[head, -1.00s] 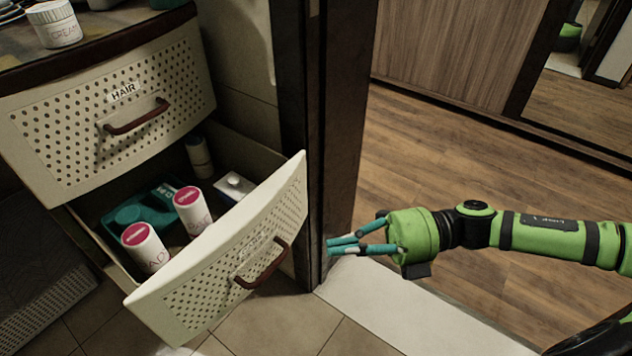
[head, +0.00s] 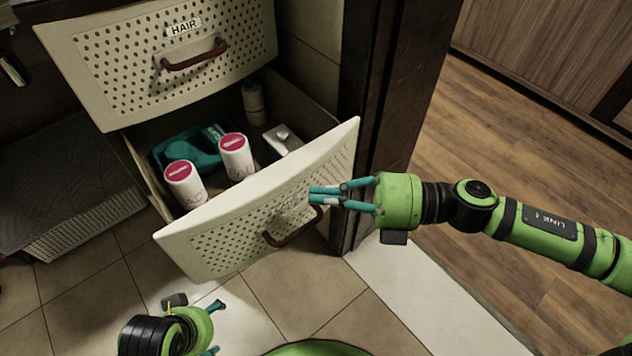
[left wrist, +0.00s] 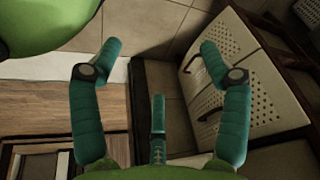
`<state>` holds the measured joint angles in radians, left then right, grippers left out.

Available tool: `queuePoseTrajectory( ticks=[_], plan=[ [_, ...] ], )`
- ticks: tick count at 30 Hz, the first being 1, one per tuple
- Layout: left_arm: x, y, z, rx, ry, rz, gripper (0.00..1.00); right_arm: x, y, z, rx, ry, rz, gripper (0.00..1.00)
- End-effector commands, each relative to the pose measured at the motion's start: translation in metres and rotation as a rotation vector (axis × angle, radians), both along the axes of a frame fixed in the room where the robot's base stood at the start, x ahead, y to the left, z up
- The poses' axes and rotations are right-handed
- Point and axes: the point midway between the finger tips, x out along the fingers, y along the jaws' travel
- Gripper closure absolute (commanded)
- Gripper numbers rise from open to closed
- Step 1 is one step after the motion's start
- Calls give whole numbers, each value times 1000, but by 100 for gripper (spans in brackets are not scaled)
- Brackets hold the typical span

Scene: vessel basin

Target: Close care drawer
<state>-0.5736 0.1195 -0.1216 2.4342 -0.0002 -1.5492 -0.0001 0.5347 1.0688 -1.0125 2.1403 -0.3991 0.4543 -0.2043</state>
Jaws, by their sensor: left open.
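The care drawer (head: 215,240) is the lower, cream perforated drawer. It stands pulled out, with a brown handle (head: 292,230) on its front; its label is too faint to read. My right gripper (head: 312,195) has its teal fingers together and overlaps the upper front of the drawer, above the handle; whether it touches is unclear. My left gripper (head: 216,328) is low in the head view, below the drawer front, open and empty. In the left wrist view its fingers (left wrist: 150,60) are spread, with perforated drawer fronts to the right.
Inside the drawer are two white bottles with pink lids (head: 238,155), a teal item (head: 190,150) and a white box (head: 282,140). The HAIR drawer (head: 110,75) is above. A dark door frame (head: 395,90) stands close right of the drawer. Tiled floor (head: 320,290) lies in front.

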Motion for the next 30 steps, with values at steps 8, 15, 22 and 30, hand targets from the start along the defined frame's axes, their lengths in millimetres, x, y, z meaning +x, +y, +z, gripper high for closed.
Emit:
queuePoseTrajectory(
  ticks=[8, 15, 22, 30],
  plan=[
    [0, 0, 4, -1, -9, 0, 23, 18, 13, -1, 0, 0, 1, 100],
    [-1, 0, 4, -1, -2, 1, 23, 20, 14, -1, -1, 1, 1, 100],
    [-1, 0, 5, -1, -3, 1, 23, 21, 15, 0, 0, 1, 1, 100],
    [4, -1, -10, -2, 6, -1, 23, 38, 27, 2, 1, -1, 1, 100]
  ],
)
